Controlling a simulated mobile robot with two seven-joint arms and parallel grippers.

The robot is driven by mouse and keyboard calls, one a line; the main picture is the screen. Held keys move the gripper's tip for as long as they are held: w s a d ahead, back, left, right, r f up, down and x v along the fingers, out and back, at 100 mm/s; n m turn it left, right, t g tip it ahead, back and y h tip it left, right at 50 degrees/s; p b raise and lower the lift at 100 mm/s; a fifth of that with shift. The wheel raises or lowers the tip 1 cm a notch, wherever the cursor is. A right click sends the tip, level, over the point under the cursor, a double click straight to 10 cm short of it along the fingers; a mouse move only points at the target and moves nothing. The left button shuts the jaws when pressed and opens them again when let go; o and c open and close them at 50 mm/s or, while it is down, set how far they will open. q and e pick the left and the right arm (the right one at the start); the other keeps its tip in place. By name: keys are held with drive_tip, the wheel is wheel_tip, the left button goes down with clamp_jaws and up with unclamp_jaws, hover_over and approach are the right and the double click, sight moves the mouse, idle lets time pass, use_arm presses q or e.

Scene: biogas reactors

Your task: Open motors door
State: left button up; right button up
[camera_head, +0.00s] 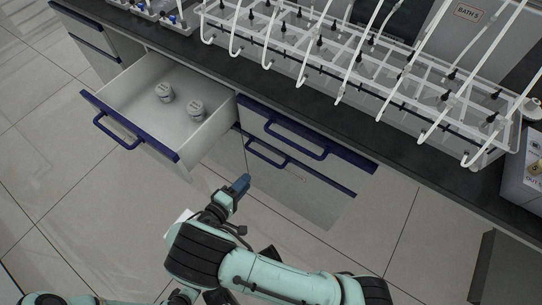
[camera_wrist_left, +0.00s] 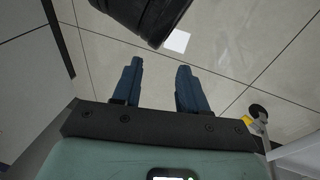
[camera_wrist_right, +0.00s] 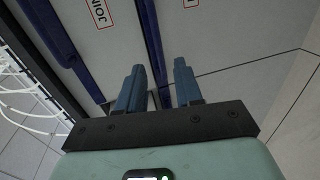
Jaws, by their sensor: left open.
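No label reading "motors" is legible in any view. An open drawer (camera_head: 173,142) with a blue-edged front and a blue handle holds two white jars. To its right are a shut blue-edged drawer (camera_head: 300,136) and a lower front (camera_head: 290,185) with another blue handle. My right gripper (camera_head: 241,186) is just in front of the lower front's left side. In the right wrist view my right gripper (camera_wrist_right: 158,82) is open and empty, with a blue edge (camera_wrist_right: 152,45) beyond its fingers. My left gripper (camera_wrist_left: 160,82) is open and empty above the floor.
The black counter (camera_head: 232,72) carries a long clear rack (camera_head: 350,65) with white curved tubes. The open drawer juts out left of my right gripper. Tiled floor (camera_head: 70,180) is clear in front of the cabinets. A grey box (camera_head: 505,270) stands at the lower right.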

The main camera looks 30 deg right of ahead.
sight(266, 158)
use_arm(q)
drive_tip(key=f, duration=0.1)
drive_tip(key=a+f+b, duration=0.1)
drive_tip(key=f+b, duration=0.1)
drive_tip(key=shift+s+a+f, duration=0.2)
drive_tip(key=shift+s, duration=0.1)
use_arm(e)
drive_tip(key=x, duration=1.3)
drive_tip(key=shift+r, duration=0.25)
clamp_jaws()
